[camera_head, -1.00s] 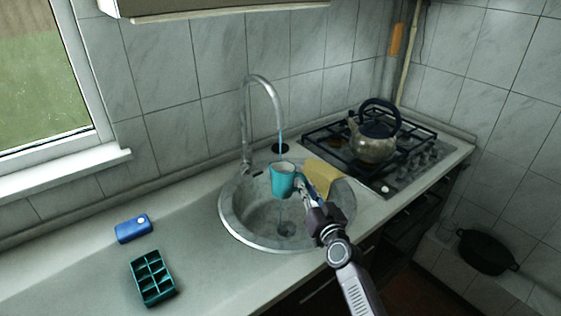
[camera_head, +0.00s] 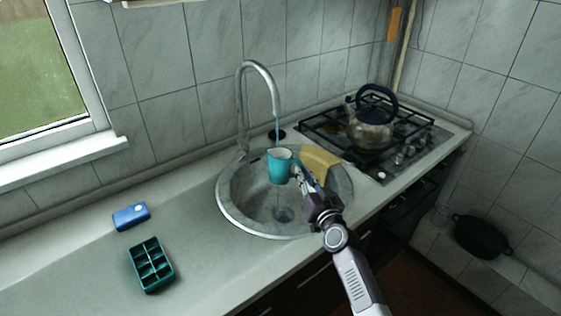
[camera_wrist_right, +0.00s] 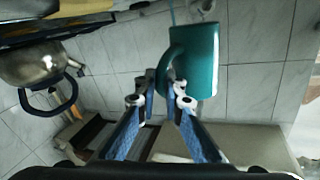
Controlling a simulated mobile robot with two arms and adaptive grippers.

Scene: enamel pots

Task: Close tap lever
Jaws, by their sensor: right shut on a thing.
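The tap (camera_head: 255,95) stands at the back of the round sink, its spout curving to the right. A thin blue stream of water (camera_head: 277,130) runs from the spout toward the teal mug (camera_head: 279,167). My right gripper (camera_head: 302,178) is shut on the mug's handle and holds the mug upright over the sink. In the right wrist view the mug (camera_wrist_right: 203,60) shows with its handle between the fingertips (camera_wrist_right: 165,88). I cannot make out the tap's lever clearly. My left gripper is not in view.
The sink (camera_head: 232,208) has a yellow cloth-like item (camera_head: 320,160) at its back right. A kettle (camera_head: 371,125) stands on the gas hob at the right. A blue box (camera_head: 131,216) and a green ice tray (camera_head: 151,265) lie on the left counter. A black pot (camera_head: 482,237) is low at the right.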

